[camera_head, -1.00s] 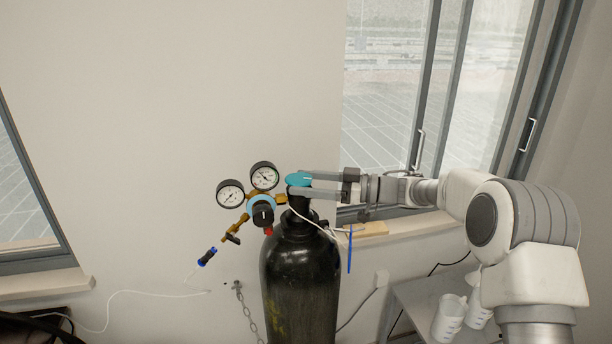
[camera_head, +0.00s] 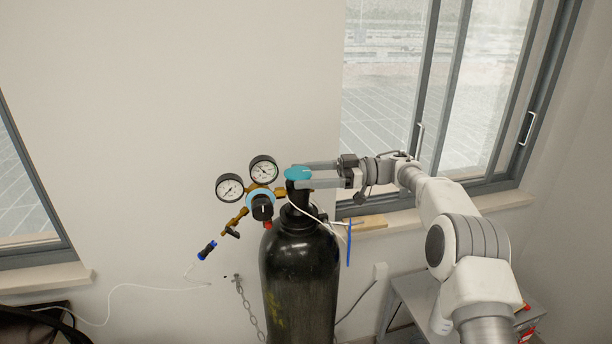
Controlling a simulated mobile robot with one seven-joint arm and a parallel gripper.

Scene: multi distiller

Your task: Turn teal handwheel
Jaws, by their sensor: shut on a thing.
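The teal handwheel (camera_head: 297,172) sits on top of the valve of a tall black gas cylinder (camera_head: 299,264). My gripper (camera_head: 308,174) reaches in from the right, with one finger along the far side of the handwheel and the other along its near side. It is shut on the handwheel, and the fingers cover part of its rim. The cylinder stands upright.
Two round gauges (camera_head: 263,169) and a brass regulator (camera_head: 236,219) stick out left of the valve. A chain (camera_head: 249,308) hangs at the wall.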

